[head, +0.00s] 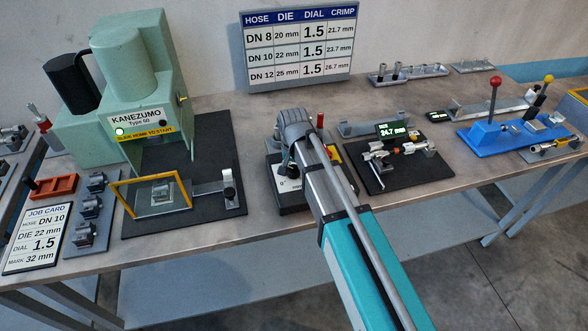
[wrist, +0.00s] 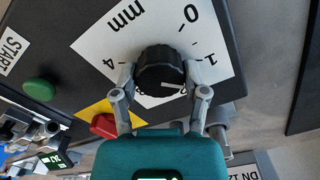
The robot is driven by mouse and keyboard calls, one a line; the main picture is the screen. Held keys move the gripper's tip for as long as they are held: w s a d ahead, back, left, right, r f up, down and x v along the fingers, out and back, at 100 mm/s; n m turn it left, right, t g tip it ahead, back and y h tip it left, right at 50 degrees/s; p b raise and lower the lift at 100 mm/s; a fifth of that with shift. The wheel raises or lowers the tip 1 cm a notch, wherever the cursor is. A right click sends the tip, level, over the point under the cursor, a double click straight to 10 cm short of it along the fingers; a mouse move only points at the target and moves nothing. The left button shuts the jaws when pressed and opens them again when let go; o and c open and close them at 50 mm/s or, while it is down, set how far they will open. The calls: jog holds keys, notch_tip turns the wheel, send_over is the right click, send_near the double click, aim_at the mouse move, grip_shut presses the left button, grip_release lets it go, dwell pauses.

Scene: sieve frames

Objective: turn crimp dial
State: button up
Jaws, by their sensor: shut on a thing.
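The crimp dial (wrist: 160,62) is a round black knob on a white scale plate (wrist: 95,45) marked mm, with 0, 1 and 4 readable. Other marks are hidden behind my gripper. A white pointer line shows on the knob's lower right side, near my right finger; its exact reading is unclear. My gripper (wrist: 160,72) is shut on the knob, one finger on each side. The job card (head: 37,240) reads DN 10, die 22 mm, dial 1.5, mark 32 mm.
A green START button (wrist: 39,89) and a red stop button (wrist: 104,125) on yellow sit close to my gripper. The green press (head: 138,85) stands left of the box. A caliper fixture (head: 395,150) with a lit readout stands right.

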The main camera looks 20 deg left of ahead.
jog(key=n, duration=0.4)
jog(key=shift+n, duration=0.3)
jog(key=n, duration=0.4)
dwell(0.3)
jog(key=o, duration=1.1)
jog(key=shift+o, duration=0.2)
